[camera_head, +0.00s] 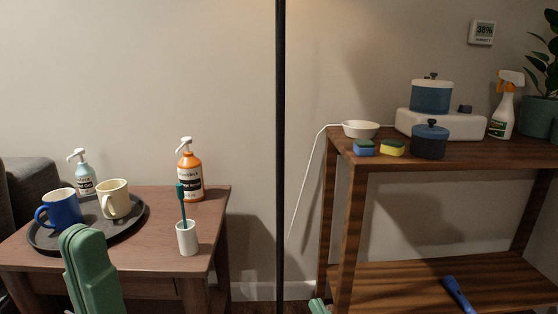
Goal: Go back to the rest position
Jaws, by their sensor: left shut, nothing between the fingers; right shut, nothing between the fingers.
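My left gripper (82,240) is green and shows at the bottom left, in front of the small side table (150,275). Its fingers are together with nothing between them. It hides part of the table's front edge. Only a green tip of my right gripper (318,306) shows at the bottom edge, near the middle, left of the shelf's legs. It is shut and empty. The rest of it is out of view.
A dark tray (135,222) with a blue mug (60,209) and cream mug (115,199), bottles, and a white cup (187,239) with a brush stand on the side table. A black pole (281,150) stands mid-view. The wooden shelf (460,165) at right holds several items.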

